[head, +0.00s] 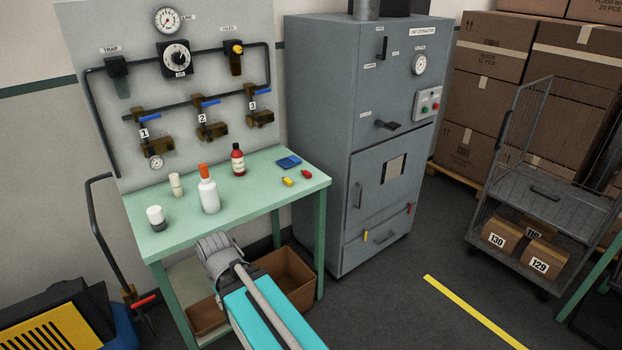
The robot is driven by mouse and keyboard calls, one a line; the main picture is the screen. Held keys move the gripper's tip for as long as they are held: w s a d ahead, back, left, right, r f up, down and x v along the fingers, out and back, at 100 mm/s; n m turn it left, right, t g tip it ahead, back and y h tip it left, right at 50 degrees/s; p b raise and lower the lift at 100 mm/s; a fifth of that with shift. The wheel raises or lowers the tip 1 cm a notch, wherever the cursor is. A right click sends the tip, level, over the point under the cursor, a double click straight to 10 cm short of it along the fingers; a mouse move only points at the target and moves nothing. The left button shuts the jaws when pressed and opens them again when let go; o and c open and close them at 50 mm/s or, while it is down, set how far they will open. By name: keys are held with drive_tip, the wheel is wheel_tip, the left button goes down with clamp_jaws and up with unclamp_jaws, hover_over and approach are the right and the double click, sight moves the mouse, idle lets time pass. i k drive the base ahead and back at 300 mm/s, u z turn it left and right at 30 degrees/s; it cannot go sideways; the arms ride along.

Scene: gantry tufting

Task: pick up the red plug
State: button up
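The red plug (307,174) is a small piece lying on the right part of the green table (250,216). A small yellow piece (288,182) lies just left of it, and a blue flat item (289,161) lies behind it. My gripper (214,245) is grey and shows near the table's front edge, to the left of and nearer than the plug. It is clearly apart from the plug. Its fingers are small and seen from behind, so I cannot tell whether they are open or shut.
A white bottle with an orange cap (209,190), a dark red bottle (238,160) and white containers (156,217) stand on the table left of the plug. A valve panel (190,90) rises behind. A grey cabinet (330,130) stands close on the right.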

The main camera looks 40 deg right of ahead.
sight(306, 174)
drive_tip(key=k, duration=0.45)
drive_tip(key=z, duration=0.35)
drive_tip(key=i, duration=0.75)
drive_tip(key=z, duration=0.75)
drive_tip(key=i, duration=0.75)
drive_tip(key=u, duration=0.1)
